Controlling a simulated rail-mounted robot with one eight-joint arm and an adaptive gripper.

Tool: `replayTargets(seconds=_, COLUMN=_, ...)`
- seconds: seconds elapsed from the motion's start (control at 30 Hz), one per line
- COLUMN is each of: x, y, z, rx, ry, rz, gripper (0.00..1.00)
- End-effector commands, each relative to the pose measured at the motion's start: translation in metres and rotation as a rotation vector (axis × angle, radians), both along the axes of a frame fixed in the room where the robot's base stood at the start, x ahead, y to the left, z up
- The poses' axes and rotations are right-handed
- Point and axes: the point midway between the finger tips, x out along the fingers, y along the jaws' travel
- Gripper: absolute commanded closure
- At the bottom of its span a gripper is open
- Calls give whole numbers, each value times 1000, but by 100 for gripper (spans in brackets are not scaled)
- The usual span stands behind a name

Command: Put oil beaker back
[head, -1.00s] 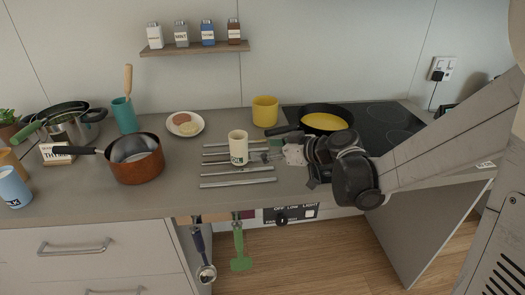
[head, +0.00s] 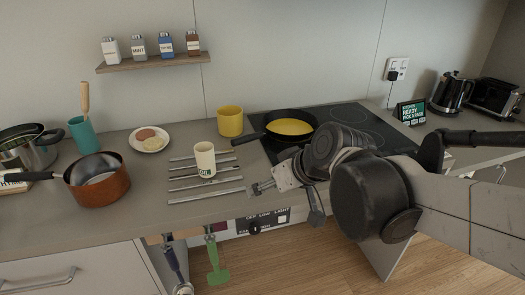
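The oil beaker (head: 204,159) is a cream cup with a dark green label, partly readable as "OIL". It stands upright on the metal strips set on the counter, left of the hob. My gripper (head: 287,203) is to the right of the beaker and nearer the counter's front edge, apart from it. Its two fingers look spread, one pointing left and one pointing down, with nothing visible between them. My wrist and arm hide part of the hob and the counter behind.
A yellow mug (head: 230,121) stands behind the beaker. A pan with yellow contents (head: 290,128) sits on the hob (head: 365,122). A copper saucepan (head: 97,184), teal pot (head: 83,136) and plate (head: 149,139) are left. Utensils hang below the front edge. A spice shelf (head: 152,62) is above.

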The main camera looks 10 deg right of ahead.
Motion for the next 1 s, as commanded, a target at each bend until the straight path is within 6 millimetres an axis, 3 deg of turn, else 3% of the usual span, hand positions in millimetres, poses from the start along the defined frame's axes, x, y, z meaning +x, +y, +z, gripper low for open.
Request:
replayTargets(seconds=0.2, x=-56, y=-29, z=-1, rx=-65, ry=60, rz=-171, gripper=40)
replayTargets(seconds=0.4, x=-91, y=-53, z=-3, rx=-108, ry=78, rz=-305, gripper=40)
replayTargets(seconds=0.6, x=-105, y=-64, z=-3, rx=-125, ry=79, rz=-362, gripper=40)
replayTargets(seconds=1.0, x=-105, y=-64, z=-3, rx=-125, ry=78, rz=-366, gripper=40)
